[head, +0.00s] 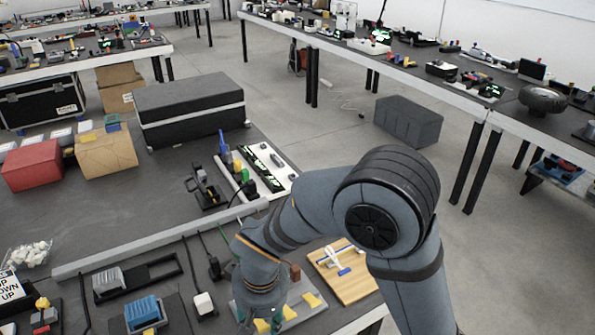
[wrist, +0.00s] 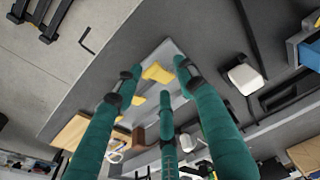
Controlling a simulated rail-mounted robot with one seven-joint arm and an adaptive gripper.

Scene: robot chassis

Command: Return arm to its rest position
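My arm (head: 310,205) reaches over the near table and bends down at the wrist. My gripper (head: 262,321) hangs above a grey board (head: 303,292) with yellow pieces, at the bottom of the head view. In the wrist view my gripper (wrist: 157,78) shows three green fingers with dark joints. They are spread apart, with nothing held between them. A yellow piece (wrist: 157,73) on the board shows beyond the fingertips. The head view cuts off the fingertips at its lower edge.
A wooden board (head: 345,272) with a white and blue tool lies right of the gripper. A white charger (head: 204,304) and a blue-topped device (head: 143,312) lie left. A white tray (head: 262,165) and a black case (head: 190,108) stand farther back. Open floor lies right.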

